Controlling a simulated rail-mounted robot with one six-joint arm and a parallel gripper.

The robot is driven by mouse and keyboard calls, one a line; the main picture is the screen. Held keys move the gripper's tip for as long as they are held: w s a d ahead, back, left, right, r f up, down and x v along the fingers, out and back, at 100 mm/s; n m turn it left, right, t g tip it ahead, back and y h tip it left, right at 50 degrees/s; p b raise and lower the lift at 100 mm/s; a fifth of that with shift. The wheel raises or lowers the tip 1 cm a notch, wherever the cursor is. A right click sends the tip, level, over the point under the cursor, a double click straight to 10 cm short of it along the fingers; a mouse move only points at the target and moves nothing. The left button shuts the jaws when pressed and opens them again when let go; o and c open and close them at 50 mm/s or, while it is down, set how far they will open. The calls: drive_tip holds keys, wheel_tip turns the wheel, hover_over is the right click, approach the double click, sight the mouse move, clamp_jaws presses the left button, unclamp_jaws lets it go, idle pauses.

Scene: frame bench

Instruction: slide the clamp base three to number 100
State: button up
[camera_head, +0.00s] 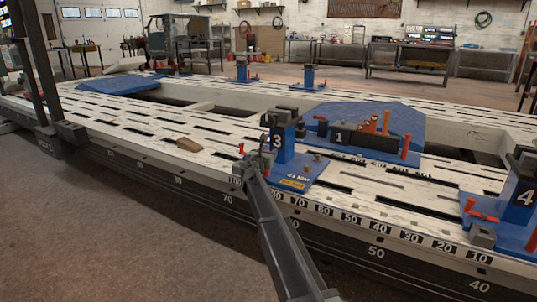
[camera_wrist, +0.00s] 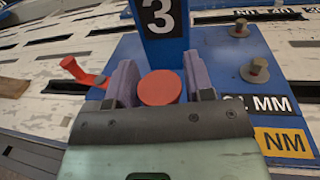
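Clamp base three is a blue plate (camera_head: 310,170) with an upright blue post (camera_head: 283,138) marked 3, on the white frame bench. My gripper (camera_head: 262,158) is low at the plate's left part, in front of the post. In the wrist view its two purple-grey fingers (camera_wrist: 160,82) stand on either side of a round red knob (camera_wrist: 159,88) and appear to touch it. The post with the 3 (camera_wrist: 160,25) rises just behind.
Base four (camera_head: 519,195) is at the far right. A brown block (camera_head: 189,145) lies on the bench to the left. The bench top between the block and base three looks clear, with slots.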

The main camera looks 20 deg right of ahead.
drive_tip(key=shift+o, duration=0.2)
drive_tip(key=shift+s, duration=0.1)
drive_tip(key=v, duration=1)
drive_tip(key=shift+s+a, duration=0.2)
